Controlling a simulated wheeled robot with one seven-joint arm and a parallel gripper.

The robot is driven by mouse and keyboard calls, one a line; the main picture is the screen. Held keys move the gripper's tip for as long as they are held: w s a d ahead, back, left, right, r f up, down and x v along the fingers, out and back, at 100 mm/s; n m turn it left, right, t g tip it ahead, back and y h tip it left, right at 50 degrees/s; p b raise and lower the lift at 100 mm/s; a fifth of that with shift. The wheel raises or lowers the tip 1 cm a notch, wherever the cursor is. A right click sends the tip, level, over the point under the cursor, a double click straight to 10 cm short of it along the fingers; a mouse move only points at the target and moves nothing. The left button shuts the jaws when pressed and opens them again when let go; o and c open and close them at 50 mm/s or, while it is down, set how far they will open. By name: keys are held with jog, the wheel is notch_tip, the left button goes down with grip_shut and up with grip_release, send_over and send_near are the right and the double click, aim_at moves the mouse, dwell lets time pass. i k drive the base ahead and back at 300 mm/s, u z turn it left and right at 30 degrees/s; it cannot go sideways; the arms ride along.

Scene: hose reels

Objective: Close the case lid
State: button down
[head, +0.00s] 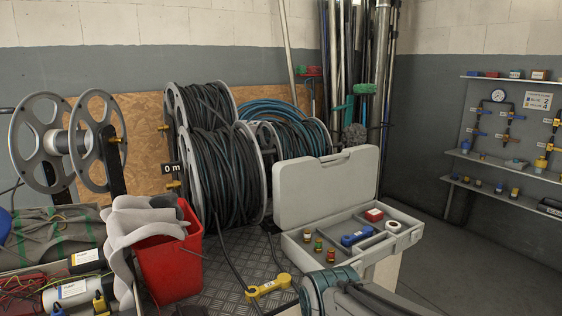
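The divided lower half holds a red and white box, a white tape roll, a blue tool and several small red, green and brown fittings. A teal and grey part of my arm rises at the bottom edge, just in front of the case. My gripper's fingers do not show. The case's front lower corner is partly hidden by my arm.
A yellow hose nozzle (267,287) lies on the metal plate left of the case. A red bucket (171,262) with grey cloth stands further left. Hose reels (228,170) stand behind. Poles and a green-headed brush lean at the back wall. Open floor lies to the right.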

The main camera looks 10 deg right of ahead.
aim_at(306, 191)
jog(key=u, duration=0.05)
jog(key=k, duration=0.45)
jog(key=z, duration=1.2)
jog(key=i, duration=1.55)
jog(key=u, duration=0.25)
